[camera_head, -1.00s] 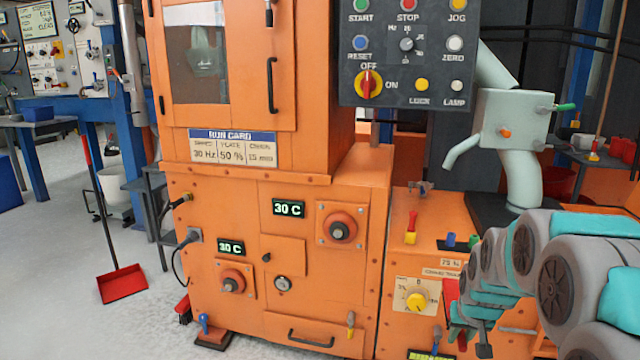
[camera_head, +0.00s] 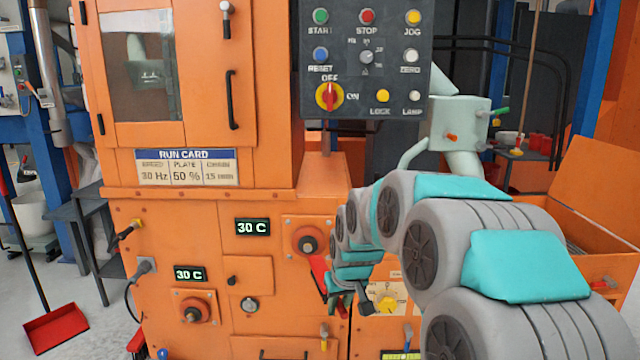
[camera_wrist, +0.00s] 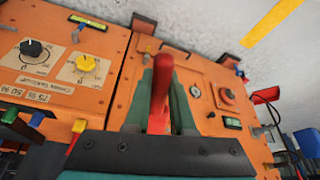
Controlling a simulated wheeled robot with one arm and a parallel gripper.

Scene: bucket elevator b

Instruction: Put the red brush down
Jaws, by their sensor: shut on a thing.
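The red brush (camera_head: 319,274) is in my gripper (camera_head: 338,298), in front of the orange machine's lower front in the head view. In the wrist view the brush (camera_wrist: 160,96) shows as a red bar standing between the two dark green fingers of my gripper (camera_wrist: 162,88). The fingers are shut on it. It is held in the air. The brush's far end and any bristles are hard to make out.
The orange machine (camera_head: 270,290) fills the middle, with knobs and 30 C displays. A long-handled red dustpan (camera_head: 56,328) stands on the floor at left. A grey stand (camera_head: 90,235) is beside the machine. An open orange bin (camera_head: 600,200) is at right.

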